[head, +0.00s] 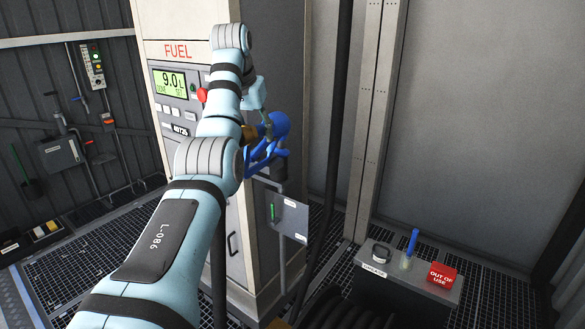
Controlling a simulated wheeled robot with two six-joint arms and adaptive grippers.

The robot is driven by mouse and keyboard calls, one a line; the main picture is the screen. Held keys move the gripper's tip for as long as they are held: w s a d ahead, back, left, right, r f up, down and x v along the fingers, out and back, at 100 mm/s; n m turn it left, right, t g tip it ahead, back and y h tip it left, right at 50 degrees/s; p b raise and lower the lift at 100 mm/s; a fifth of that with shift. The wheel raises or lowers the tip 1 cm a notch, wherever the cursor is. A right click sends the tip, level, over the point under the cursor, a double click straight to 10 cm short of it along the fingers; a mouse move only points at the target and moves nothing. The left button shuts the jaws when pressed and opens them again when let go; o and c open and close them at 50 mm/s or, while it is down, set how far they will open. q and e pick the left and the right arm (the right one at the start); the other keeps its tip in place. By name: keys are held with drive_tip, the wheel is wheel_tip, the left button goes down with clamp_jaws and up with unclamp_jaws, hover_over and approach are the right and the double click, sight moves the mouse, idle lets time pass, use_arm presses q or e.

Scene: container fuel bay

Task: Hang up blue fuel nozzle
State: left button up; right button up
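The blue fuel nozzle (280,124) is at the right side of the fuel pump (175,24), beside a dark bracket (270,168) on the pump's side. I cannot tell whether the nozzle rests in that bracket. My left gripper (266,128) is at the nozzle, with its fingers against the blue body, and appears shut on it. My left wrist and forearm hide part of the nozzle and the fingers. A brass-coloured part (249,134) shows between wrist and nozzle. My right gripper is out of view.
The pump display (171,82) reads 9.0 L. A black hose (334,130) hangs to the right. A low grey cabinet (415,274) bears a red "OUT OF USE" sign (441,275) and a blue-handled item (412,241).

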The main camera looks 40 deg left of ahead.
use_arm(q)
wheel_tip(320, 180, up, 14)
drive_tip(key=f+p, duration=0.1)
drive_tip(key=p, duration=1)
drive_tip(key=w+d+f+m+b, duration=0.1)
drive_tip(key=w+d+f, duration=0.3)
drive_tip(key=f, duration=0.3)
drive_tip(key=w+d+f+m+b, duration=0.1)
drive_tip(key=w+d+f, duration=0.35)
drive_tip(key=f, duration=0.25)
drive_tip(key=s+d+f+m+h+b, duration=0.1)
drive_tip(key=d+f, duration=0.6)
drive_tip(key=f, duration=0.3)
drive_tip(key=s+d+f+m+t+h, duration=0.1)
drive_tip(key=s+d+f+m, duration=0.1)
drive_tip(key=d+f, duration=0.6)
wheel_tip(320, 180, down, 2)
drive_tip(key=shift+s+f+t+b, duration=0.1)
drive_tip(key=shift+s+t+b, duration=0.2)
drive_tip(key=shift+b, duration=0.1)
